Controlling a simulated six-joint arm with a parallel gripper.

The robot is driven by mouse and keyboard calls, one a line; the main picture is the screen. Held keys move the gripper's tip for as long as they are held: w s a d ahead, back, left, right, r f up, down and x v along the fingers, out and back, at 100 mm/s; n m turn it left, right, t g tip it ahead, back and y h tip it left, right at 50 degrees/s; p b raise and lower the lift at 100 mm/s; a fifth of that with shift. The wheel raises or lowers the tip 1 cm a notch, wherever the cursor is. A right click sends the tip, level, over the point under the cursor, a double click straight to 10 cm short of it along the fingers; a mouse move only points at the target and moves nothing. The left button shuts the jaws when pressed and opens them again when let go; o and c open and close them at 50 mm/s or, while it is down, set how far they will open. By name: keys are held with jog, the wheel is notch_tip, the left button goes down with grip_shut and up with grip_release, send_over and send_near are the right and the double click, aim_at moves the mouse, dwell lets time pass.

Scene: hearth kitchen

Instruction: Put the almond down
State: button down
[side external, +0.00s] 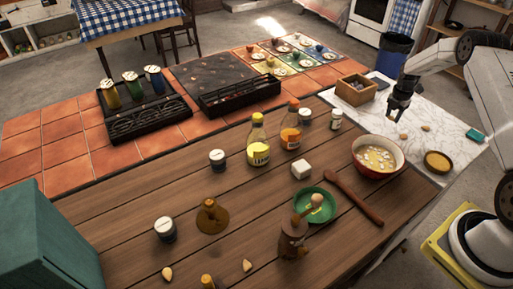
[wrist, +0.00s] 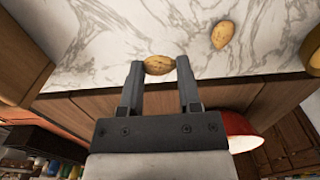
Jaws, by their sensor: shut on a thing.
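My gripper (side external: 397,114) is over the white marble board (side external: 412,97) at the right of the side view. In the wrist view my gripper (wrist: 160,75) is shut on an almond (wrist: 160,65), held crosswise between the fingertips. The held almond is hard to make out in the side view. A loose almond (wrist: 223,33) lies on the marble to the right of the gripper in the wrist view. In the side view, small almond-like pieces show on the marble near the gripper, one below it (side external: 404,135) and one to its right (side external: 425,127).
A wooden box (side external: 356,89) stands left of the gripper. A red bowl (side external: 364,168) with pale contents is in front, on the wooden counter's edge. A small round dish (side external: 438,162) and a teal block (side external: 474,135) lie on the marble.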

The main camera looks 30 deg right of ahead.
aim_at(392, 116)
jog(key=shift+w+f, duration=0.1)
jog(key=shift+f, duration=1.65)
jog(key=shift+f, duration=0.1)
jog(key=shift+c, duration=1.5)
grip_release()
notch_tip(392, 116, up, 12)
jog(key=shift+r, duration=0.15)
